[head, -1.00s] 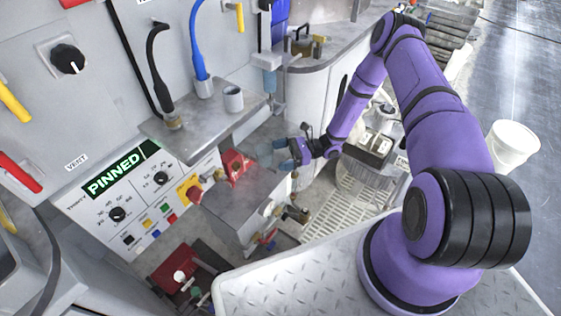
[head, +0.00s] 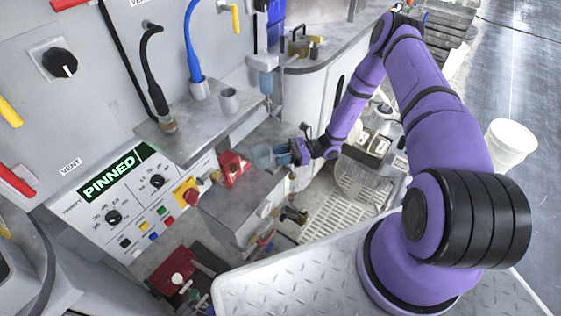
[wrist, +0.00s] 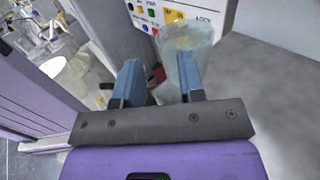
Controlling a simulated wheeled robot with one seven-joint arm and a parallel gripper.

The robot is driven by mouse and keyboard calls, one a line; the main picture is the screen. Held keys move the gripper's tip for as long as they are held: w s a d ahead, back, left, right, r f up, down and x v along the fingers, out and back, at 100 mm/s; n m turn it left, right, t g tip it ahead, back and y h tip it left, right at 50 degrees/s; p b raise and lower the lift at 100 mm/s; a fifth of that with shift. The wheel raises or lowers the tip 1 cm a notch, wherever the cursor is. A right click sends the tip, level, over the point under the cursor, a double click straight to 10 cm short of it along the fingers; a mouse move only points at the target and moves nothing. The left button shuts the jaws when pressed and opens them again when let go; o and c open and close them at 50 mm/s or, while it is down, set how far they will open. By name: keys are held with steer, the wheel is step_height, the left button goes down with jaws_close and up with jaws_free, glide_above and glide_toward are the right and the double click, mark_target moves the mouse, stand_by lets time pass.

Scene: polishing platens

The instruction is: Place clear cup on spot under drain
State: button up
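The clear cup (head: 262,156) is by the corner of a grey metal box, just left of my fingertips in the head view. In the wrist view the clear cup (wrist: 172,42) is upright beyond the fingers, with the right finger overlapping it. My gripper (head: 284,153) has two blue fingers; in the wrist view my gripper (wrist: 160,78) shows a clear gap between them. I cannot tell whether the right finger touches the cup. A translucent blue cylinder with a narrow lower tip (head: 266,84) hangs above and behind; I cannot tell whether it is the drain. No marked spot is clear.
A control panel (head: 125,200) reads "PINNED". A white bucket (head: 508,145) is at the right, and a slatted grate (head: 352,195) lies below my arm.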

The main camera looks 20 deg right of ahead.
steer(key=o, duration=1)
steer(key=shift+a, duration=0.2)
steer(key=shift+s+a, duration=0.15)
steer(key=shift+a, duration=0.25)
